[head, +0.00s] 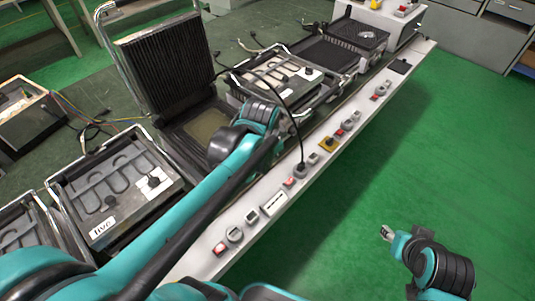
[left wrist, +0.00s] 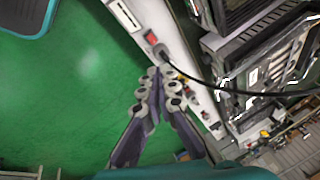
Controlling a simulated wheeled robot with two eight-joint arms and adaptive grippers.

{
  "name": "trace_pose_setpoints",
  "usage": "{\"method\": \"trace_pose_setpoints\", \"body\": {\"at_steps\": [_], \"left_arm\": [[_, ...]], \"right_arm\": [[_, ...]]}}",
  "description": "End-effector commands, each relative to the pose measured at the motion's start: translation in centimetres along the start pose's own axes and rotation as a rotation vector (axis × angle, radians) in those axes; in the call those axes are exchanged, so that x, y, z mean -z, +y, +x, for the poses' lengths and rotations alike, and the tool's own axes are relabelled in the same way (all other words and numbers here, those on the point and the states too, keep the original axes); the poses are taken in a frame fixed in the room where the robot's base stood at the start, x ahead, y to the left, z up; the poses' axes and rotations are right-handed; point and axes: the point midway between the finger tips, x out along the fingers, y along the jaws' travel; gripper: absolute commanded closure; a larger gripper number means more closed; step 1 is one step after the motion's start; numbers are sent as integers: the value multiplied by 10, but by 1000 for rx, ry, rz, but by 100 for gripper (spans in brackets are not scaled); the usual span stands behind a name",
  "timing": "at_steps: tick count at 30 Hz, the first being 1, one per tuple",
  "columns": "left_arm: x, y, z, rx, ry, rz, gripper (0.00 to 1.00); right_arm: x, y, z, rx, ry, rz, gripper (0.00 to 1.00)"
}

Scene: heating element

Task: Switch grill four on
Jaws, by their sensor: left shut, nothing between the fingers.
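A white panel (head: 262,228) runs along the bench front with red switches, round sockets and small displays. A red switch (head: 289,182) sits next to a socket with a black plug (head: 300,168) in it. The left wrist view shows this red switch (left wrist: 151,38) and the plug (left wrist: 160,50) just beyond my left gripper (left wrist: 156,74). Its fingers are shut and empty, apart from the switch as far as I can tell. In the head view I cannot make out the left fingers. My right gripper (head: 385,233) is over the green floor; its opening is too small to judge.
An open ribbed grill (head: 170,62) stands behind my left arm. A black cable (head: 287,110) hangs to the plug. Another red switch (head: 219,249) is nearer. The green floor (head: 400,150) is clear.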

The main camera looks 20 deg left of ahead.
Motion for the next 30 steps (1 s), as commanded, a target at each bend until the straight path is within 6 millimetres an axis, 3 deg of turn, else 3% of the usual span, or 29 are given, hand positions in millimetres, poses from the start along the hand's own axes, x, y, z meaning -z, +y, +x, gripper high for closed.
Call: {"method": "trace_pose_setpoints", "body": {"at_steps": [8, 15, 24, 30], "left_arm": [[33, -45, 55, -78, -92, 390, 100], [48, -71, 121, -175, -145, 725, 100], [48, -84, 205, -305, -168, 1081, 100], [44, -84, 232, -352, -167, 1194, 100]], "right_arm": [[5, 0, -7, 0, 0, 0, 60], [9, 0, -12, 0, 0, 0, 60], [12, 0, -17, 0, 0, 0, 60], [13, 0, -19, 0, 0, 0, 60]]}}
